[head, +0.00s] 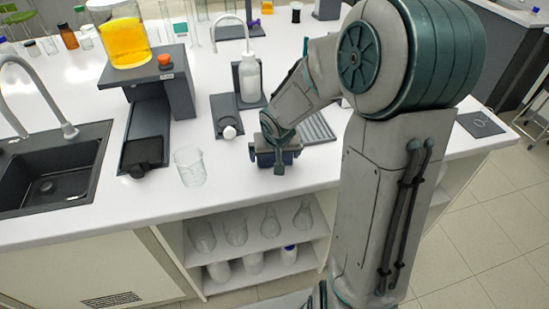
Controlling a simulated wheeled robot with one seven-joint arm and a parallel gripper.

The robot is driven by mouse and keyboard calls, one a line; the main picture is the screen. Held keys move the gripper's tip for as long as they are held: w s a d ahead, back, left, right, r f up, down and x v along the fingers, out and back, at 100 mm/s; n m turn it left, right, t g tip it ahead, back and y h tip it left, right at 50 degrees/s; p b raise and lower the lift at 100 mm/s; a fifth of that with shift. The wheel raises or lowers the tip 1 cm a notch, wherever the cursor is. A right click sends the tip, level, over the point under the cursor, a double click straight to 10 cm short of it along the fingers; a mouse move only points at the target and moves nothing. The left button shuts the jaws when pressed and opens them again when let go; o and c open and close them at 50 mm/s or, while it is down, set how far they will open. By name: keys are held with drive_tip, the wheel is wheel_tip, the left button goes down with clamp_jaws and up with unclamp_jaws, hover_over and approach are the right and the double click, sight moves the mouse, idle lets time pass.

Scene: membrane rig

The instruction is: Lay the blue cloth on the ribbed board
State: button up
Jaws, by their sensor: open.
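My gripper (275,165) points down over the front part of the white counter, just left of the ribbed board. It is open; its fingertips are small and hard to make out. The ribbed board (318,130) is a grey grooved plate lying on the counter, partly hidden behind my arm. I cannot clearly pick out the blue cloth. A dark blue patch shows at my gripper, but I cannot tell whether it is cloth or part of the gripper.
A glass beaker (190,166) stands left of my gripper. Behind are a white bottle (250,78) on a dark stand and a rig with a yellow-filled vessel (125,42). A black sink (55,170) is at left. A dark mat (480,124) lies at right.

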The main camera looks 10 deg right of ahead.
drive_tip(key=shift+w+f, duration=0.25)
drive_tip(key=shift+f, duration=0.25)
drive_tip(key=c, duration=0.7)
drive_tip(key=shift+r, duration=0.1)
drive_tip(key=r, duration=0.2)
drive_tip(key=r+p, duration=0.1)
drive_tip(key=r, duration=0.2)
drive_tip(key=shift+s+d+p, duration=0.15)
drive_tip(key=shift+d+p, duration=0.05)
drive_tip(key=shift+p, duration=0.1)
drive_tip(key=s+d+r+p, duration=0.1)
drive_tip(key=s+d+r, duration=0.1)
drive_tip(key=s, duration=0.1)
drive_tip(key=s+d+r+p, duration=0.1)
drive_tip(key=s+d+r, duration=0.1)
drive_tip(key=s+d+r+p, duration=0.1)
drive_tip(key=s+d+r, duration=0.1)
drive_tip(key=s+d, duration=0.1)
drive_tip(key=shift+s+d+p, duration=0.1)
drive_tip(key=shift+s+p, duration=0.25)
drive_tip(key=shift+p, duration=0.05)
